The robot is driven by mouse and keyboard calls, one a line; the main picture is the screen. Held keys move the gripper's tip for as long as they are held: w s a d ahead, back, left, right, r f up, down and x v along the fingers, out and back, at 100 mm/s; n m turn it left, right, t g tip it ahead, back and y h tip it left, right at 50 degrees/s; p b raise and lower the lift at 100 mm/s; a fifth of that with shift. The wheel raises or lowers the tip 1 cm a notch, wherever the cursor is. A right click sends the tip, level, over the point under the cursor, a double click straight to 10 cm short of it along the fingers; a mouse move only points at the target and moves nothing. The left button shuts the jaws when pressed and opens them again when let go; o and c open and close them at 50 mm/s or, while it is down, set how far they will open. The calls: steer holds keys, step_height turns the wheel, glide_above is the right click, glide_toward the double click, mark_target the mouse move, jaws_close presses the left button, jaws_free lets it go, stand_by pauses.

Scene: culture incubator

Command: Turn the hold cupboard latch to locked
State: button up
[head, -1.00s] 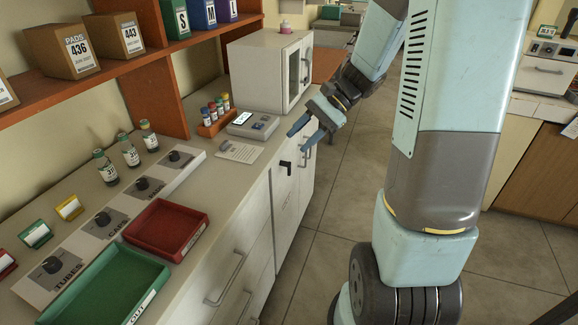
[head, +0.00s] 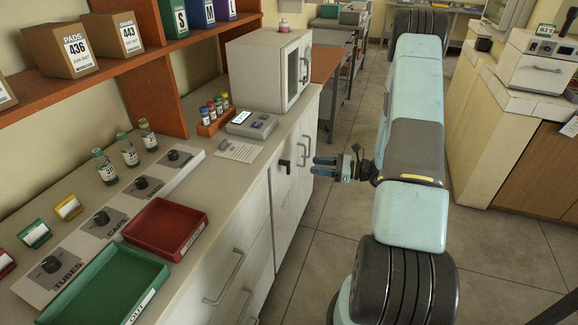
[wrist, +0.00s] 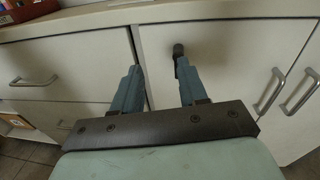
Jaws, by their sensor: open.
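The latch is a small black handle (head: 284,163) on the front of a pale cupboard door (head: 290,200), just under the counter edge. It also shows in the wrist view as a dark knob (wrist: 178,51), upright, just beyond the right fingertip. My gripper (head: 318,166) is open and empty, to the right of the latch and pointing at the cupboard front. In the wrist view my gripper (wrist: 160,75) has its two blue fingers apart, with the latch nearer the right finger. A gap seems to remain between fingertips and latch. Lettering on the door is too small to read.
Metal bar handles (head: 306,150) stand out from doors right of the latch, and a drawer handle (head: 226,278) lies to the left. A white cabinet (head: 262,70) and a grey device (head: 252,124) stand on the counter. The floor aisle (head: 330,215) is clear.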

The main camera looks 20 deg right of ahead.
mark_target(289, 174)
step_height(289, 174, down, 4)
steer(key=d+m+t, duration=0.2)
steer(key=shift+h, duration=0.4)
steer(key=x, duration=1.3)
steer(key=shift+w+a+f, duration=0.1)
steer(key=shift+w+a, duration=0.15)
steer(key=shift+w, duration=0.15)
jaws_close()
steer(key=shift+d, duration=0.2)
steer(key=shift+a, duration=0.15)
